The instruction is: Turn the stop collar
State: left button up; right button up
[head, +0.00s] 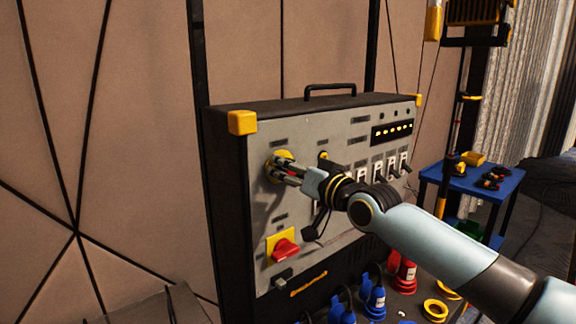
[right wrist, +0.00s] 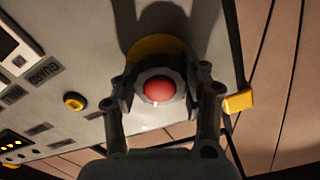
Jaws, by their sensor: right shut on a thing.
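The stop button with its collar sits at the upper left of the grey panel (head: 330,150). In the right wrist view its red cap (right wrist: 158,90) shows in the middle, with a grey collar (right wrist: 141,100) around it and a yellow disc (right wrist: 158,46) behind. My right gripper (head: 285,170) reaches it from the right and is shut on the collar, one finger on each side. In the right wrist view the gripper (right wrist: 160,98) frames the cap between its fingers. In the head view the fingers hide most of the button. My left gripper is not in view.
Below on the panel is a red rotary switch (head: 285,248) on a yellow plate. A row of switches (head: 383,170) lies to the right, partly behind my arm. Blue plugs (head: 372,295) and a red plug (head: 404,275) stand below. A blue table (head: 470,182) stands at the right.

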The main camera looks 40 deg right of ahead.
jog(key=shift+m, duration=0.3)
jog(key=o, duration=1.2)
jog(key=shift+w, duration=0.1)
jog(key=s, duration=0.7)
jog(key=shift+s+d, duration=0.3)
